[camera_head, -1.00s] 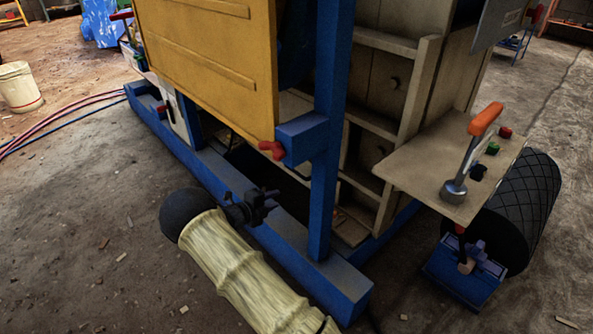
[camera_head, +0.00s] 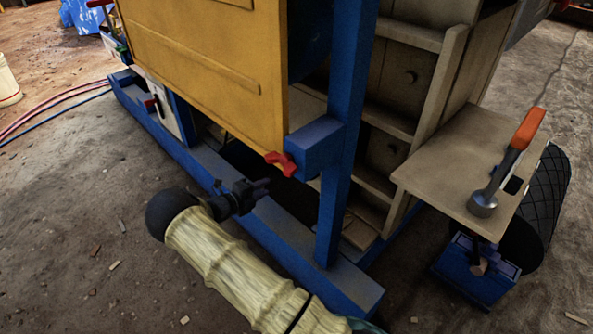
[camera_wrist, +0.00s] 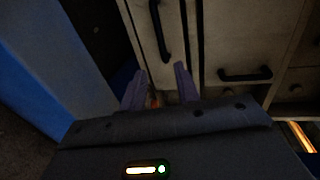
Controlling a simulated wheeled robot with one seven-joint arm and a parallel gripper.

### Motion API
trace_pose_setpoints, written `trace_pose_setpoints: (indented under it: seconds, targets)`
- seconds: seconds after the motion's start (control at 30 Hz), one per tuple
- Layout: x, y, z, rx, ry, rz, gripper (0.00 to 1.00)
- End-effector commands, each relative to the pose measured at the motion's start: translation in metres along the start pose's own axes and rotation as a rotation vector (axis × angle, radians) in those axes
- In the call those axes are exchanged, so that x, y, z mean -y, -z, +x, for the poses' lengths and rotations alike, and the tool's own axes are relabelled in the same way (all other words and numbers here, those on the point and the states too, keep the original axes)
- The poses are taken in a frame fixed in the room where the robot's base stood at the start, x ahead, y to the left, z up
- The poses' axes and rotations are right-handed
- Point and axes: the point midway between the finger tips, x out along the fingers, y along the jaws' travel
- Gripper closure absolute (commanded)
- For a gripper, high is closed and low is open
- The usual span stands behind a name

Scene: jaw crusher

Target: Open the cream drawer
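In the wrist view, a cream drawer front (camera_wrist: 235,50) with a black horizontal handle (camera_wrist: 245,75) is right of my gripper. A cream panel (camera_wrist: 172,15) with a black vertical handle (camera_wrist: 160,38) stands beyond the fingers. In the head view, the cream cabinet (camera_head: 455,85) sits behind a blue post, with drawer fronts (camera_head: 398,85) in its recess; they look closed. My gripper (camera_head: 262,189) is low at the front of the machine, left of the post. Its two fingers (camera_wrist: 161,85) are apart in the wrist view, touching no handle.
The blue post (camera_head: 345,150) and blue base beam (camera_head: 270,235) stand between my arm and the cabinet. A yellow panel (camera_head: 205,70) with a red knob (camera_head: 281,162) hangs above. A cream shelf (camera_head: 450,170) with a red-handled lever (camera_head: 505,165) juts out at right.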

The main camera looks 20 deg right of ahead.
Motion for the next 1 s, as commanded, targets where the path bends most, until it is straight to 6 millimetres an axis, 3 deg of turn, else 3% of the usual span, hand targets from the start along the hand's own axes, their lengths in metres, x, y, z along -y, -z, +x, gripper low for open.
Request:
trace_pose_setpoints:
  seconds: [0.37, 1.0]
  targets:
    - [-0.003, 0.0, 0.017, 0.0, 0.002, 0.0, 0.68]
    - [-0.005, -0.001, 0.127, 0.003, 0.001, 0.0, 0.68]
